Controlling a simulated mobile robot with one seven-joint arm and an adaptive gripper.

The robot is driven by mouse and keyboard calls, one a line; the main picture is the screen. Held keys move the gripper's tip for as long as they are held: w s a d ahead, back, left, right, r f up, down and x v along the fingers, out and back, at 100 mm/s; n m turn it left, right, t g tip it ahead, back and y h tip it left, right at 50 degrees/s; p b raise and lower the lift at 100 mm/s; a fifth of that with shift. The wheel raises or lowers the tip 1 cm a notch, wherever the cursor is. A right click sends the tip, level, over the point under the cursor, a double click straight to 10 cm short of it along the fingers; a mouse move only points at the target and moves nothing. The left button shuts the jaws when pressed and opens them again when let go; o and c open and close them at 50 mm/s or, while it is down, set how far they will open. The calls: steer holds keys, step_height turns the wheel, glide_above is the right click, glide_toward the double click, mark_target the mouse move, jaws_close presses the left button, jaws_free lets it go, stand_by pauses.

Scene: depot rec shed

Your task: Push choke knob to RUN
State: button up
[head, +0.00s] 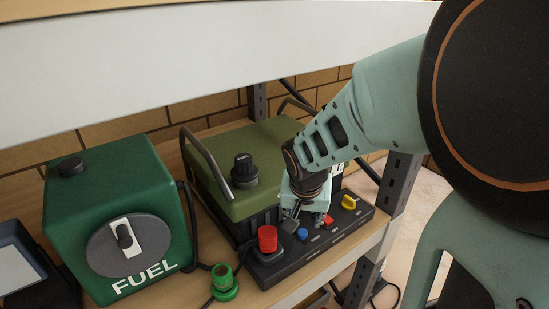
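A black control panel (277,268) runs along the front of an olive-green generator (228,203) on the shelf. It carries a large red knob (268,239), a blue button (302,233), a small red control (328,220) and a yellow knob (349,202). No choke or RUN lettering is readable, so I cannot tell which control is the choke knob. My gripper (305,222) points down over the panel, behind the blue button and right of the large red knob. Its fingers look spread apart with nothing between them. Whether they touch the panel is unclear, and my gripper hides part of it.
A green FUEL can (118,195) with a grey dial stands at the left. An upper shelf (200,60) hangs above, and a dark metal post (397,185) stands at the right.

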mark_target(302, 232)
steer(key=b+x, duration=0.3)
steer(key=x, duration=0.6)
steer(key=shift+b, duration=0.4)
steer(key=shift+s+r, duration=0.1)
steer(key=shift+c, duration=0.7)
jaws_close()
